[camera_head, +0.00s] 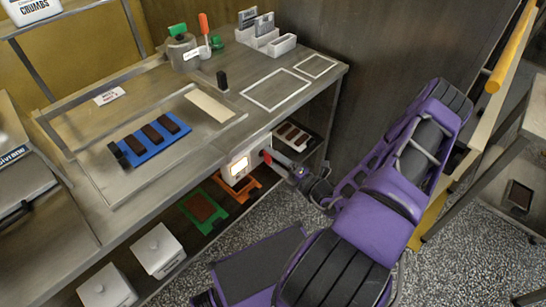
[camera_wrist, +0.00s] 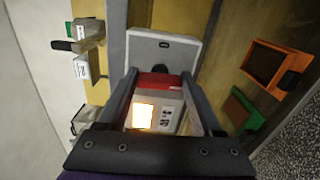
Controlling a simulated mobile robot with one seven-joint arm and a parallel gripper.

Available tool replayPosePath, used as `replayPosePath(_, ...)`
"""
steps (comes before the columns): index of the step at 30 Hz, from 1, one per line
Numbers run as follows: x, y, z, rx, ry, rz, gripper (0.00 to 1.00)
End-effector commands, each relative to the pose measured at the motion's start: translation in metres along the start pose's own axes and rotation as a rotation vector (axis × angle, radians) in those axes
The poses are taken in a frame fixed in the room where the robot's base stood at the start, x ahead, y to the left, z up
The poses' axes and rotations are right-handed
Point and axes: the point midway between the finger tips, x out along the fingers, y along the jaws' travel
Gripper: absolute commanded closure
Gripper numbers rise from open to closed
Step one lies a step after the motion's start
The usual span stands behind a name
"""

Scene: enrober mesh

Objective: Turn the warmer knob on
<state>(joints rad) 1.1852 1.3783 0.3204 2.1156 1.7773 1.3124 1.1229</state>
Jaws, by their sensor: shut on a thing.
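The warmer is a pale box (camera_head: 236,170) set at the front of the bench, under the top. A bright lit panel (camera_wrist: 143,114) glows on its face, with small dark marks beside it. The red knob (camera_head: 267,156) sticks out at the right of the box; it also shows in the wrist view (camera_wrist: 158,82). My gripper (camera_head: 274,160) reaches in from the right, its fingers shut on the red knob. In the wrist view the knob lies between my two fingertips (camera_wrist: 160,76). The knob's exact turn angle cannot be told.
Above is the bench top, with a blue mat (camera_head: 157,144) of dark bars and a pot with tools (camera_head: 182,50). Speckled floor lies open below.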

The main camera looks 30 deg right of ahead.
Motion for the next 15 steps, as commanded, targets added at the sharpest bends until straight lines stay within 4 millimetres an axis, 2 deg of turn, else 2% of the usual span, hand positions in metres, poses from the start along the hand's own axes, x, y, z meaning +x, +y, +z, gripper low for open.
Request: replayPosePath(15, -0.0011, -0.0017, -0.0010, 0.082, 0.001, -0.003, 0.88)
